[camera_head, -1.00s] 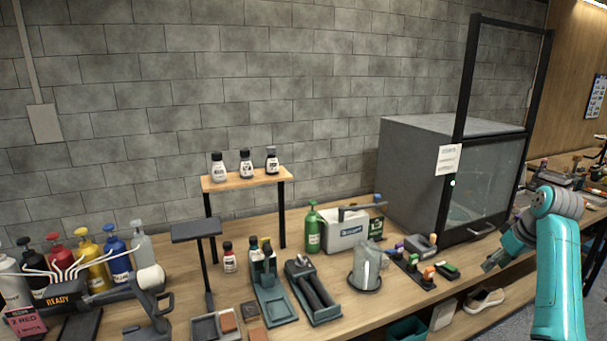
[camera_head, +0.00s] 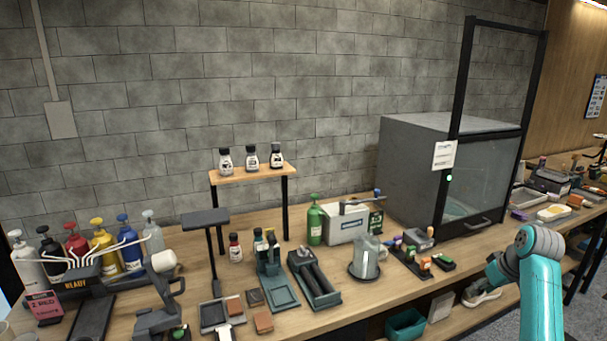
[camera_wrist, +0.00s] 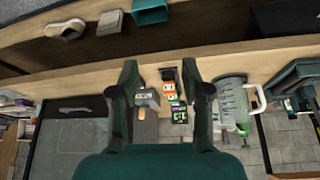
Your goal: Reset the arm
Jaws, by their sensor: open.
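My teal arm (camera_head: 541,290) stands at the right of the head view, bent at a grey joint. Its far end points left, near the front edge of the table, by the shoe on the lower shelf, and the fingertips are hard to make out there. In the wrist view my gripper (camera_wrist: 160,72) has its two dark fingers spread wide apart. I see nothing held between them. Behind the gap are the table's edge and small orange and green items (camera_wrist: 172,92), beyond the fingers.
The workbench (camera_head: 385,298) carries several bottles, a caddy (camera_head: 346,228), a clear jug (camera_head: 364,262) and brushes. A grey cabinet (camera_head: 405,165) with a glass front stands at the back right. A shoe (camera_head: 482,296) and a teal bin (camera_head: 405,324) sit on the lower shelf.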

